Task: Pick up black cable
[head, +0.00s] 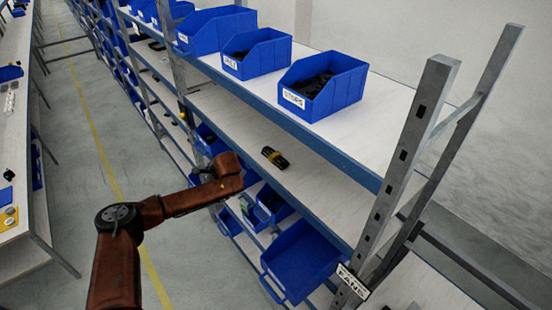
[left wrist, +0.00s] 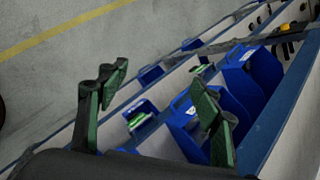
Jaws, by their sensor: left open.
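A small black bundle with a yellow band (head: 275,157), which looks like the black cable, lies on the middle shelf (head: 315,190) in the head view. My left arm reaches in from the left, and its wrist end is left of the bundle near the shelf edge. Its fingers are not clear in the head view. In the left wrist view my left gripper (left wrist: 158,88) has its two green fingers spread wide with nothing between them. Small black and yellow items (left wrist: 286,46) show at the upper right there; I cannot tell whether they include the bundle. My right gripper is not in view.
Blue bins (head: 325,84) stand on the top shelf above the bundle. More blue bins, including a large one (head: 302,262), sit on the lower shelf. A grey upright post (head: 408,150) stands at the right. The aisle floor (head: 85,135) at the left is clear.

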